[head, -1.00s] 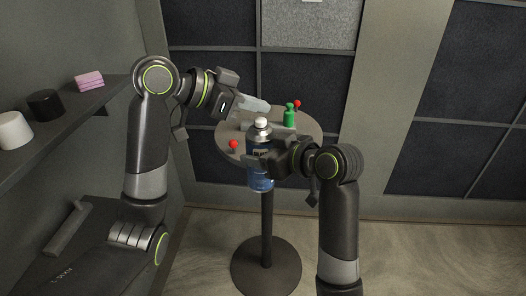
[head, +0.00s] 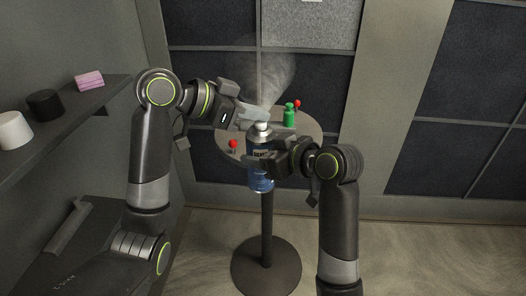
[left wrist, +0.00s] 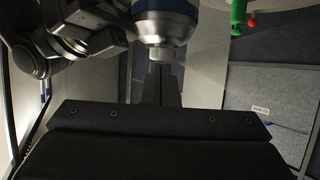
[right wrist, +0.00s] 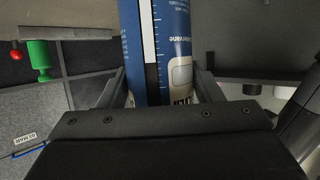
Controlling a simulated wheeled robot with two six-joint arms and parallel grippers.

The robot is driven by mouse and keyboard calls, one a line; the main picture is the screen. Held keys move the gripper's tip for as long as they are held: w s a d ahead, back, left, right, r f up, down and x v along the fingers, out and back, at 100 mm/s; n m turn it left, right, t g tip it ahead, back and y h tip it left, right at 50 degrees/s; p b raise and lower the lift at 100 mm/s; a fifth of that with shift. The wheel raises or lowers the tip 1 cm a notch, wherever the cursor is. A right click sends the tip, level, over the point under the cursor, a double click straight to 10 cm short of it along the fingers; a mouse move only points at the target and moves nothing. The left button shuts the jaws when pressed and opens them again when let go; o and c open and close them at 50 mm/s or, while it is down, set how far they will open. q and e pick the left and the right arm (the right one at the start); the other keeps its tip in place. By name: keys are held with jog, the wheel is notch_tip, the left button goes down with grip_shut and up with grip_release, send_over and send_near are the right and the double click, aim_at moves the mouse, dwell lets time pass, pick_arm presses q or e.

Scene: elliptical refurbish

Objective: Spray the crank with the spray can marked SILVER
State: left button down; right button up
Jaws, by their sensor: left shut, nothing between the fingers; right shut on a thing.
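Pale mist (head: 276,78) fans up behind the can. Red knobs (head: 233,144) (head: 297,104) show at the table; I cannot clearly make out the crank, partly hidden behind can and grippers.
A shelf (head: 62,112) at the left holds a white cylinder (head: 14,130), a black cylinder (head: 45,104) and a pink block (head: 89,81). The floor at right is clear.

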pick_arm(q)
jog(key=shift+f, duration=0.15)
jog(key=shift+r, duration=2.6)
jog(key=v, duration=1.2)
jog(key=shift+w, duration=0.1)
